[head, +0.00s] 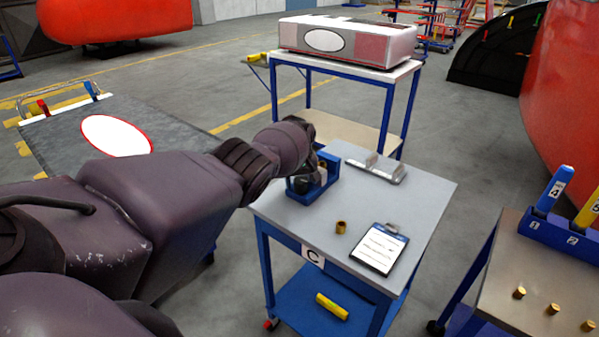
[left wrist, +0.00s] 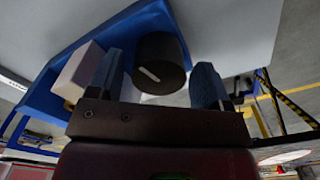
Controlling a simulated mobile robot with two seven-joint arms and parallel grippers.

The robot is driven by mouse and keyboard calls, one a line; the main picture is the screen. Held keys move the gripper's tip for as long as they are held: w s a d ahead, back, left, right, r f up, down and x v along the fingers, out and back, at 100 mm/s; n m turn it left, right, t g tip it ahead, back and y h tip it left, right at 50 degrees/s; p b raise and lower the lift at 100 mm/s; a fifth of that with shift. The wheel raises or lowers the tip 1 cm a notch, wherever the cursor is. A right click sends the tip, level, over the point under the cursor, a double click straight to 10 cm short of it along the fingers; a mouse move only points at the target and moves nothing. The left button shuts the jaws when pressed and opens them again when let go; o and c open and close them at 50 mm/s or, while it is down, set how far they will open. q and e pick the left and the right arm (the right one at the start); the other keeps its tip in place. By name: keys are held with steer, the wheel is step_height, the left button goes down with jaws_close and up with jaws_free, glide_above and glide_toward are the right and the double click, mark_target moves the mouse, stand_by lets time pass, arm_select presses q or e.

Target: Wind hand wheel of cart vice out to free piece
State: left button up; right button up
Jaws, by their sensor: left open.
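The cart vice (head: 325,177) is blue and sits at the left edge of the grey cart top (head: 415,192). In the head view my left arm and gripper (head: 308,164) hide much of it. In the left wrist view the hand wheel (left wrist: 160,60) is a dark round knob with a white mark. My left gripper (left wrist: 158,78) is open, with one finger on each side of the wheel; firm contact is not visible. A pale block (left wrist: 78,73) shows beside the blue vice body (left wrist: 60,98); I cannot tell whether it is the clamped piece. My right gripper is not in view.
On the cart lie a brass ring (head: 340,227), a clipboard (head: 379,248) and a grey metal bracket (head: 376,169). A yellow cylinder (head: 332,306) lies on the lower shelf. Another cart (head: 512,277) stands at right. A blue-framed table (head: 388,72) stands behind.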

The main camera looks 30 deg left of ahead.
mark_target(301, 179)
arm_select(q)
steer(key=shift+w+d+r, duration=0.1)
steer(key=shift+r, duration=0.35)
step_height(301, 179, up, 5)
steer(key=p, duration=0.3)
steer(key=shift+f+p, duration=0.15)
steer(key=shift+p, duration=0.2)
steer(key=r, duration=0.4)
steer(key=shift+a+p, duration=0.2)
steer(key=shift+p, duration=0.1)
steer(key=shift+r, duration=0.6)
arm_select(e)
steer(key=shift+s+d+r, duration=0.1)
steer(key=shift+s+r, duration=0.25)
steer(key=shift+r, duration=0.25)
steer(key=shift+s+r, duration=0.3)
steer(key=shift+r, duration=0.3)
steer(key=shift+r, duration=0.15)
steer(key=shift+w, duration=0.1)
